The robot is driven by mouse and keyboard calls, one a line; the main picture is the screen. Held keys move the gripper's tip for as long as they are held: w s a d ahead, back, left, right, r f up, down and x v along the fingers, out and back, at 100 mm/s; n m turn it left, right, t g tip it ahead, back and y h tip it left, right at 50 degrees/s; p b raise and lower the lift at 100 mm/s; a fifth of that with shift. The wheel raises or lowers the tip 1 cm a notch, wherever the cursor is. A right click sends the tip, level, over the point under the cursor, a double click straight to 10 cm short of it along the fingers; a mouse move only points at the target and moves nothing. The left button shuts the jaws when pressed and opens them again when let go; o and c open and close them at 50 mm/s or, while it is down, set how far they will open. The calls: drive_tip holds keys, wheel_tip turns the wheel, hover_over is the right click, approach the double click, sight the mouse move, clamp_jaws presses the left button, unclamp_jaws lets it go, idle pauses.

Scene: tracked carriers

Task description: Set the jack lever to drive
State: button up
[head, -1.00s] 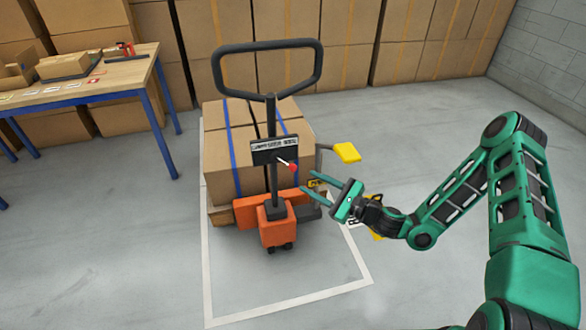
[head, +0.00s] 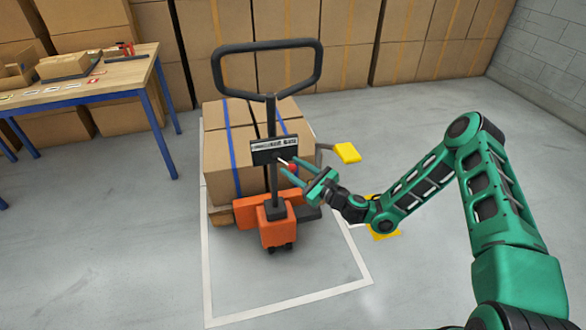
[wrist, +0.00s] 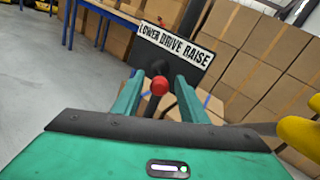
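The pallet jack's black control plate (head: 274,150) carries a label reading LOWER DRIVE RAISE, clear in the wrist view (wrist: 174,42). The jack lever, with its red knob (head: 292,167), sticks out from below the plate. In the wrist view the red knob (wrist: 159,85) lies between my two fingers. I cannot tell which word the lever is set to. My gripper (head: 286,165) is open, its green fingers on either side of the knob, with gaps showing on both sides in the wrist view (wrist: 158,92).
The jack's black handle loop (head: 266,45) rises above the plate, with its orange base (head: 278,230) below. Strapped cartons (head: 220,160) stand behind. A yellow pad (head: 347,152) on an arm juts out right of the cartons. A blue-legged table (head: 130,75) is at left; the floor in front is clear.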

drive_tip(key=shift+w+a, duration=0.3)
clamp_jaws()
drive_tip(key=shift+s+a, duration=0.3)
idle(0.4)
